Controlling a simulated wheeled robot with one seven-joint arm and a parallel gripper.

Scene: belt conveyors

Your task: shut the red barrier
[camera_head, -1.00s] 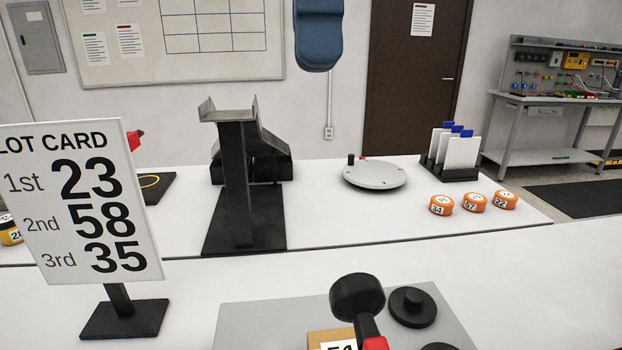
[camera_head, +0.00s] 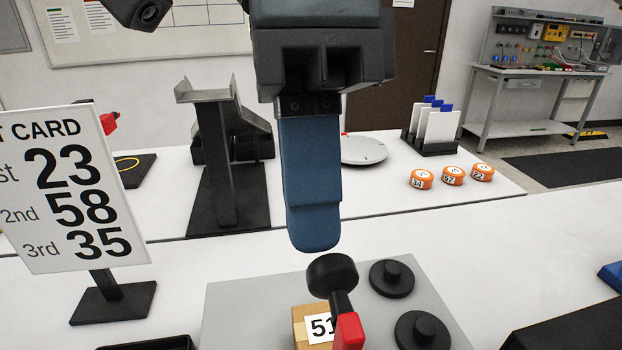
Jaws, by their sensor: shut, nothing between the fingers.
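A red piece (camera_head: 348,331) with a black stem and a round black knob (camera_head: 332,275) stands at the bottom centre, over a grey plate (camera_head: 250,300). It looks like the red barrier, and its lower part is cut off by the picture edge. My gripper (camera_head: 314,245) points down with its blue fingers together and empty. Its tips are just above and slightly left of the knob in the picture; I cannot tell whether they touch. A cardboard box (camera_head: 302,328) marked 51 sits just left of the red piece.
Black discs (camera_head: 391,278) lie on the plate at right. A lot card (camera_head: 70,190) reading 23, 58, 35 stands at left. Behind are a black stand with a metal chute (camera_head: 214,150), a round grey turntable (camera_head: 364,151) and orange pucks (camera_head: 453,174). A dark edge (camera_head: 570,328) shows lower right.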

